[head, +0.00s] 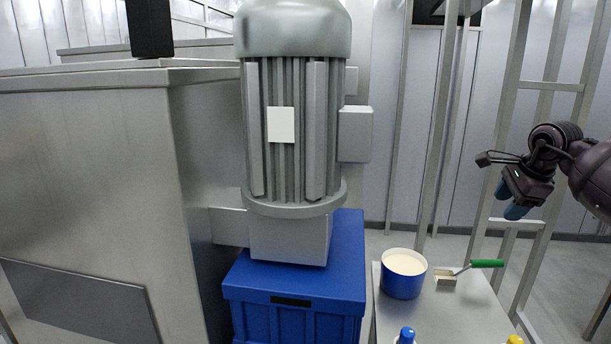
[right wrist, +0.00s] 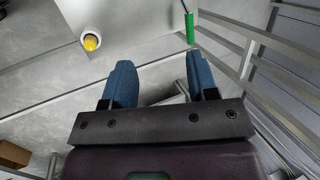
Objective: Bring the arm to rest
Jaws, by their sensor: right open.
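My right arm comes in from the right of the head view, and its gripper (head: 514,203) hangs in the air above and to the right of the small metal table (head: 450,312). Its two blue fingers point down. In the right wrist view the fingers (right wrist: 162,82) are apart with nothing between them, so the gripper is open and empty. My left gripper is in neither view.
On the table stand a blue tub (head: 403,288) of pale filling, a green-handled scoop (head: 487,263), a blue-capped bottle (head: 406,334) and a yellow-capped bottle (head: 514,340). A metal frame (head: 497,160) stands close to my right arm. A grey motor (head: 283,125) rises above blue crates (head: 300,290).

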